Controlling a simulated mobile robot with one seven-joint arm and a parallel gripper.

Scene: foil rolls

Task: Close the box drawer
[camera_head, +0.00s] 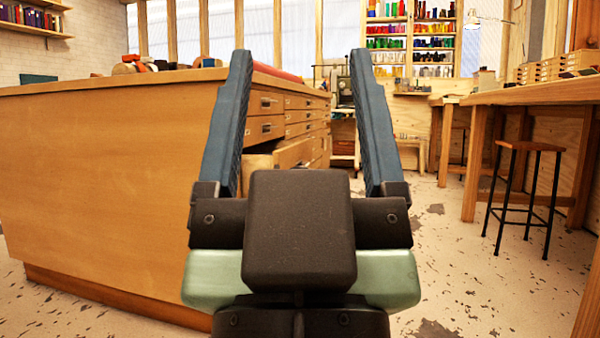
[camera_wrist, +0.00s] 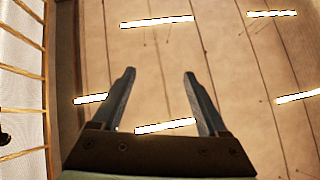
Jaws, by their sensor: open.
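A wooden cabinet (camera_head: 110,180) with several drawers stands at the left in the head view. One of its lower drawers (camera_head: 262,160) sticks out from the front, pulled open. The drawers above it (camera_head: 268,102) look shut. My gripper (camera_head: 300,62) is open and empty, with its two blue fingers pointing up in front of the camera. The fingers overlap the cabinet front in the picture, and part of the open drawer is hidden behind the left finger. The wrist view shows my gripper (camera_wrist: 159,74) open against the ceiling, with no drawer in sight.
A black-legged stool (camera_head: 528,150) stands by a wooden workbench (camera_head: 535,94) at the right. The speckled floor (camera_head: 450,250) between cabinet and bench is clear. Shelves of coloured spools (camera_head: 412,40) line the back wall. Small items lie on the cabinet top.

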